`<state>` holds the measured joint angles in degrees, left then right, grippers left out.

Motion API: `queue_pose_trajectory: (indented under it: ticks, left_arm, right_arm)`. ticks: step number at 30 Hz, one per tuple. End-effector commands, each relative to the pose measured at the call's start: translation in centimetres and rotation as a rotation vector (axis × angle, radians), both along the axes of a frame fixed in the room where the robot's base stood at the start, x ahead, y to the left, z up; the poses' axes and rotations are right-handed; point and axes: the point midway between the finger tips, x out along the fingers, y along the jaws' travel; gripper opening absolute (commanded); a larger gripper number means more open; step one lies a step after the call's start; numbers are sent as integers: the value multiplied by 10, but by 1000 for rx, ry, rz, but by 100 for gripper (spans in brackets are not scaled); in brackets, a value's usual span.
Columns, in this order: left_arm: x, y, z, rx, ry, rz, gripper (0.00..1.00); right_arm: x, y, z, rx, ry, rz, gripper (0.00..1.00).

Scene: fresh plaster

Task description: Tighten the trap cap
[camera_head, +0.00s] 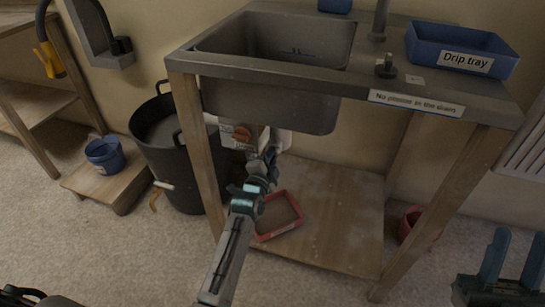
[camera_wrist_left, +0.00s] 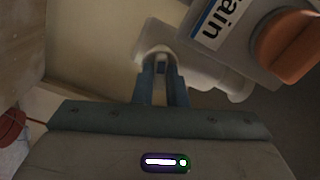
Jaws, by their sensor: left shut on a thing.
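Under the sink, a pale trap box with an orange round cap (camera_head: 243,133) shows in the head view. In the left wrist view the orange cap (camera_wrist_left: 288,45) sits on the grey box (camera_wrist_left: 240,35), right of my fingers. My left gripper (camera_head: 270,158) reaches in under the sink. My right gripper (camera_head: 512,258) is open and empty at the lower right.
The sink basin (camera_head: 270,106) hangs just above my left arm. A red tray (camera_head: 281,216) lies on the low shelf (camera_head: 340,225). A black bin (camera_head: 165,140) stands left of the wooden leg (camera_head: 192,130). A blue drip tray (camera_head: 450,35) sits on the counter.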

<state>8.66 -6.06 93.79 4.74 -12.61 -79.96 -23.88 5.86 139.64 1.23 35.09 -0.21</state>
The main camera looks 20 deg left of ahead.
Motion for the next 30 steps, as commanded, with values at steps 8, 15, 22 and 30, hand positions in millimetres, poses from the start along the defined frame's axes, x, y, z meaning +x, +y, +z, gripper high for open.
queue_pose_trajectory:
  ticks: [8, 15, 22, 30]
  left_arm:
    - [0, 0, -1, 15, 3, 0, 0]
    - [0, 0, -2, 233, -7, 0, 0]
    - [0, 0, -1, 544, -17, 0, 0]
    - [0, 0, -1, 713, -22, 0, 0]
  right_arm:
    - [0, 0, 0, 0, 0, 0, 36]
    - [0, 0, -8, 0, 0, 0, 36]
    - [0, 0, -13, 0, 0, 0, 36]
    - [0, 0, -14, 0, 0, 0, 36]
